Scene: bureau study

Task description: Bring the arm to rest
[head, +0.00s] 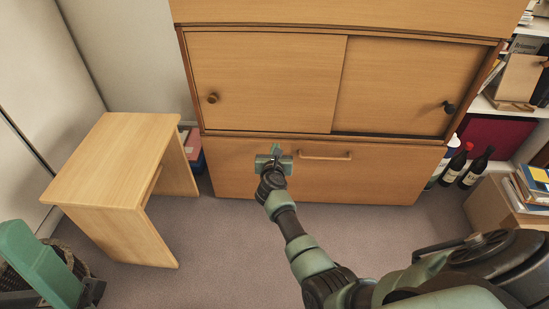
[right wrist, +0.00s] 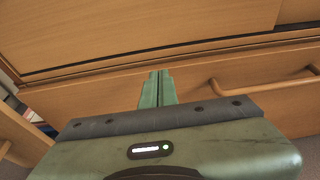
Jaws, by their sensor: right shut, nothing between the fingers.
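My right arm reaches forward from the lower right in the head view. Its gripper (head: 276,152) is in front of the bureau's lower drawer front, left of the wooden bar handle (head: 325,155). In the right wrist view the gripper's fingers (right wrist: 158,76) are together with nothing between them, and the handle (right wrist: 265,88) is to their right, apart from them. Whether the fingertips touch the wood is unclear. A green part of my left arm (head: 35,262) shows at the lower left; its gripper is not clearly seen.
The wooden bureau (head: 260,80) has two sliding doors with round knobs. A small wooden desk (head: 120,150) stands at the left. Wine bottles (head: 477,168), shelves and a box with books (head: 532,185) are at the right. The carpet (head: 225,240) between is clear.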

